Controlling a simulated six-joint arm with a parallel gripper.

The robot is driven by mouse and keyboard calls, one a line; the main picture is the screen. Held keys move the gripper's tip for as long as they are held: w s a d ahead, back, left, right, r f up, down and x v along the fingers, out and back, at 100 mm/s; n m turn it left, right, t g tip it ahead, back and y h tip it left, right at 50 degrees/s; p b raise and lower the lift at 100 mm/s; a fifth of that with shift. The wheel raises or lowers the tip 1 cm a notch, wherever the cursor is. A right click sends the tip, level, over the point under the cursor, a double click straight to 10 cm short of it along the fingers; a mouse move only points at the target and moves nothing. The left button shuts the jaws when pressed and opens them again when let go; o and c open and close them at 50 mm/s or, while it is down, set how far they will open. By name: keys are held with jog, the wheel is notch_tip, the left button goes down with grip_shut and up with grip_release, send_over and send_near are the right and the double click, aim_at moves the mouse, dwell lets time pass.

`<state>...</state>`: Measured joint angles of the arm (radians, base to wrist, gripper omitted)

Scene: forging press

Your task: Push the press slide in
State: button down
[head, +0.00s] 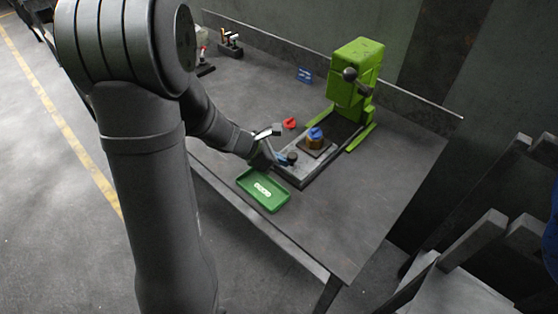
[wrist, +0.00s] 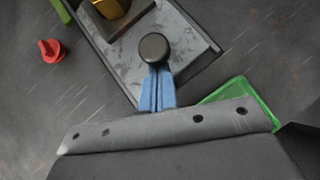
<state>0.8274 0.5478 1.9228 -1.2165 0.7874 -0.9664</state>
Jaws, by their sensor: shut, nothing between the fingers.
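The press slide (head: 299,172) is a grey plate extending from the green press (head: 352,82) towards my arm. A dark square block on it carries a brass-coloured piece with a blue top (head: 316,134). A round dark knob (head: 292,158) stands at the slide's near end. The wrist view shows the knob (wrist: 154,46), the slide (wrist: 192,47) and part of the brass piece (wrist: 110,7). My gripper (head: 282,159) is shut, its blue fingers (wrist: 157,75) empty and pointing at the knob from the near side. They look close to it; whether they touch is unclear.
A green tray (head: 247,182) lies on the table just in front of the slide's near end. A small red piece (head: 289,123) lies left of the slide. The table right of the slide is clear.

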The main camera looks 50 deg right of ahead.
aim_at(296, 144)
jog(key=d, duration=1.2)
jog(key=shift+d, duration=0.7)
jog(key=shift+s+r, duration=0.1)
jog(key=shift+w+a, duration=0.3)
jog(key=shift+a, duration=0.1)
jog(key=a, duration=0.1)
jog(key=w+a, duration=0.1)
jog(key=a, duration=0.1)
jog(key=shift+w+a+r, duration=0.1)
jog(key=shift+w, duration=0.25)
jog(key=v, duration=0.9)
jog(key=shift+a+r, duration=0.25)
jog(key=shift+a, duration=0.05)
jog(key=shift+w, duration=0.15)
